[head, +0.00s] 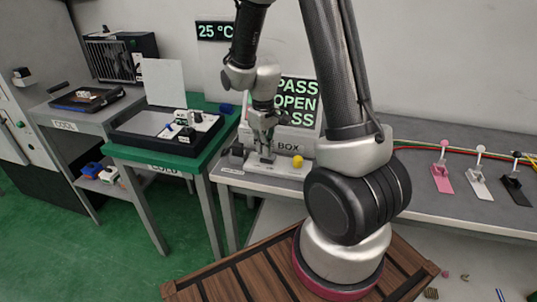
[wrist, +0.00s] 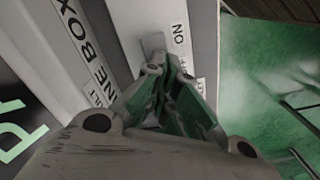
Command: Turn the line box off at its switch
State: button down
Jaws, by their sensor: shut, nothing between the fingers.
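In the wrist view the gripper (wrist: 164,68) hides part of the switch plate.
A yellow knob (head: 297,161) is right of my gripper. A black screen (head: 299,100) with green text is behind the box. Pink (head: 441,177), white (head: 478,181) and black (head: 515,188) levers stand at the right. A green table (head: 190,163) is left. My arm hides part of the bench.

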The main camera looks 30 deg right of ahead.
jog(key=shift+f, duration=0.2)
jog(key=shift+r, duration=3.55)
jog(key=s+d+r+m+t, duration=0.1)
jog(key=s+r+m+t, duration=0.2)
jog(key=s+r, duration=1.4)
jog(key=s+t, duration=0.1)
jog(key=s, duration=0.1)
jog(key=shift+s+d+r, duration=0.25)
jog(key=shift+s+d, duration=0.05)
jog(key=shift+s, duration=0.05)
